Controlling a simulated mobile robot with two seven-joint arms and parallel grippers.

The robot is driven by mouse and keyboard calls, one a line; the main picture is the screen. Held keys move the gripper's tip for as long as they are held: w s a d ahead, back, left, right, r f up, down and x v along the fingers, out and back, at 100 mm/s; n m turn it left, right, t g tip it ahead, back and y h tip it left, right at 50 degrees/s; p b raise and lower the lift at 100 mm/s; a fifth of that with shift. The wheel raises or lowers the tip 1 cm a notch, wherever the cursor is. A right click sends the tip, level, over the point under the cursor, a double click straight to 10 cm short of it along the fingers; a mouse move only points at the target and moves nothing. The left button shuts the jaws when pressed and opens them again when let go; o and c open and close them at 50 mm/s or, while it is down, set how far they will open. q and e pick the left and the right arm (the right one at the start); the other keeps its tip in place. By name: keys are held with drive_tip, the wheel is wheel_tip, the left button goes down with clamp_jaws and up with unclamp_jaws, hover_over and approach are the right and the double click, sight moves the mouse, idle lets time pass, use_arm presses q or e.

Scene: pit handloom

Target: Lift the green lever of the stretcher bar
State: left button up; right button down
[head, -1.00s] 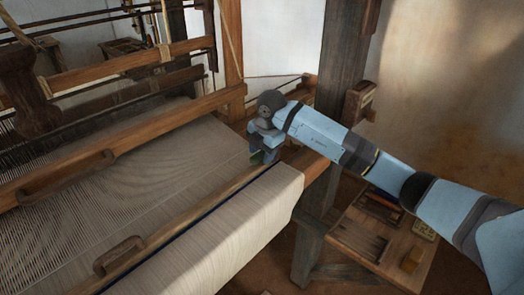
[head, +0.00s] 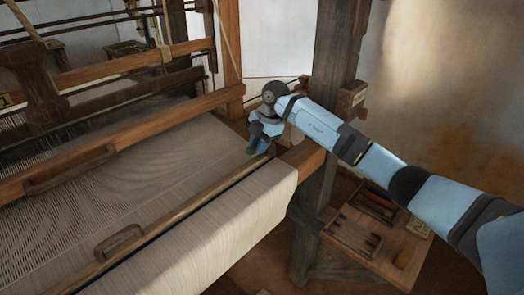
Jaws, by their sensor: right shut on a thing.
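The stretcher bar (head: 190,203) is a long wooden bar lying across the cloth, running from the lower left to my right gripper. A small patch of green, likely the green lever (head: 251,150), shows at the fingertips of my right gripper (head: 254,147), at the bar's far right end. My right gripper points down and is shut on it. The hand hides most of the lever, so its angle cannot be told. My left gripper is not in view.
The cloth-covered front beam (head: 230,215) runs beside the bar. A wooden beam with a handle (head: 70,172) crosses the warp at left. A dark post (head: 335,90) stands behind my right arm. A small bench with tools (head: 365,235) is at the lower right.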

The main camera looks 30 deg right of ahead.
drive_tip(key=shift+d+r+y, duration=0.2)
drive_tip(key=shift+r+y, duration=0.2)
drive_tip(key=shift+r, duration=0.05)
drive_tip(key=shift+d+r+y+p, duration=0.15)
drive_tip(key=shift+r+y+p, duration=0.05)
drive_tip(key=shift+y+p, duration=0.3)
drive_tip(key=shift+w+d+r+g+y+p, duration=0.2)
drive_tip(key=shift+w+g+y+p, duration=0.25)
drive_tip(key=shift+y, duration=0.35)
drive_tip(key=shift+d+r+m+g+y+p, duration=0.15)
drive_tip(key=shift+d+m+g+y+p, duration=0.15)
drive_tip(key=shift+y, duration=0.4)
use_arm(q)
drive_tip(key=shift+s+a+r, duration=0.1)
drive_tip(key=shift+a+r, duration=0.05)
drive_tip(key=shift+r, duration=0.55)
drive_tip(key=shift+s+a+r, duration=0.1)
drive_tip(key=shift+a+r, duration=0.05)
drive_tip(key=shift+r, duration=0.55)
use_arm(e)
drive_tip(key=shift+w+d+r+g+y, duration=0.1)
drive_tip(key=shift+d+g+y, duration=0.1)
drive_tip(key=shift+y, duration=0.35)
drive_tip(key=shift+w+d+r+g+y, duration=0.1)
drive_tip(key=shift+d+y, duration=0.1)
drive_tip(key=shift+y, duration=0.35)
drive_tip(key=shift+d, duration=0.1)
drive_tip(key=c, duration=1)
unclamp_jaws()
